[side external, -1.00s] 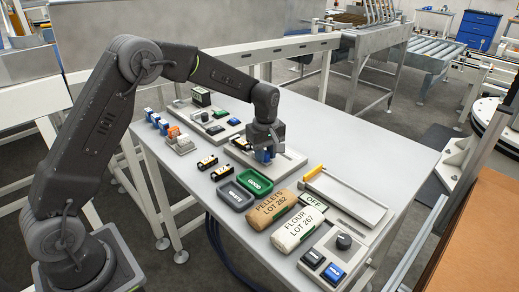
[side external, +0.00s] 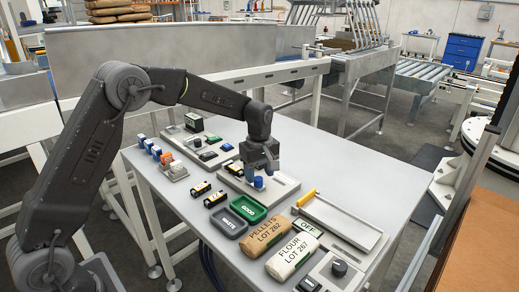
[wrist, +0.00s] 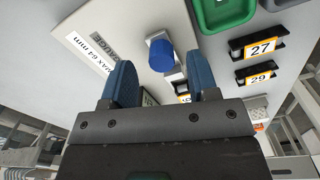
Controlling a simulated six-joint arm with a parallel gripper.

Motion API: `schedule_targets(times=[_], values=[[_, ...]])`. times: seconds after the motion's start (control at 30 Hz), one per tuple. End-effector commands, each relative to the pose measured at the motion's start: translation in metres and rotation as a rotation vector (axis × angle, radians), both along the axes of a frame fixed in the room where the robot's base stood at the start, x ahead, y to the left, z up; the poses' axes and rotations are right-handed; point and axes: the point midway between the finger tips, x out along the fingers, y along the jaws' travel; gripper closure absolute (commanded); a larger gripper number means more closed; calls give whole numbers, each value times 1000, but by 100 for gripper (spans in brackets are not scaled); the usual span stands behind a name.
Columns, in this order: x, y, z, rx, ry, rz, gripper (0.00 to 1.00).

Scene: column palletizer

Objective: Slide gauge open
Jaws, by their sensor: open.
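The gauge (side external: 287,190) is a pale grey plate near the middle of the table, and its label (wrist: 100,52) reads "GAUGE" and "MAX 64 mm" in the wrist view. A blue round knob (wrist: 162,55) on a light block stands on it, and shows small in the side view (side external: 259,183). My gripper (wrist: 163,78) is open, with a blue finger on each side and nothing held. The knob appears between and just past the fingertips. I cannot tell whether a finger touches it. My gripper (side external: 258,168) is over the gauge in the side view.
A green GOOD tray (side external: 248,208) and a grey WASTE tray (side external: 228,223) lie in front, with small numbered holders (wrist: 257,47) beside them. Pellets (side external: 262,237) and flour (side external: 293,256) bags lie nearer. A long tray (side external: 340,222) with a yellow bar is to the right.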

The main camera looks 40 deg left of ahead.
Motion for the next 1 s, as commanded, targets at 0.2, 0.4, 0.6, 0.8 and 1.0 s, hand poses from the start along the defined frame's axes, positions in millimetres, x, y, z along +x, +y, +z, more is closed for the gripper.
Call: schedule_targets(times=[0.2, 0.4, 0.6, 0.8, 1.0], values=[[1, 0, 52, 0, -6, 0, 46], [0, 0, 90, 0, -4, 0, 46], [0, -1, 110, -1, -2, 0, 46], [0, -1, 113, 0, -1, 0, 46], [-1, -1, 114, -1, -2, -3, 46]])
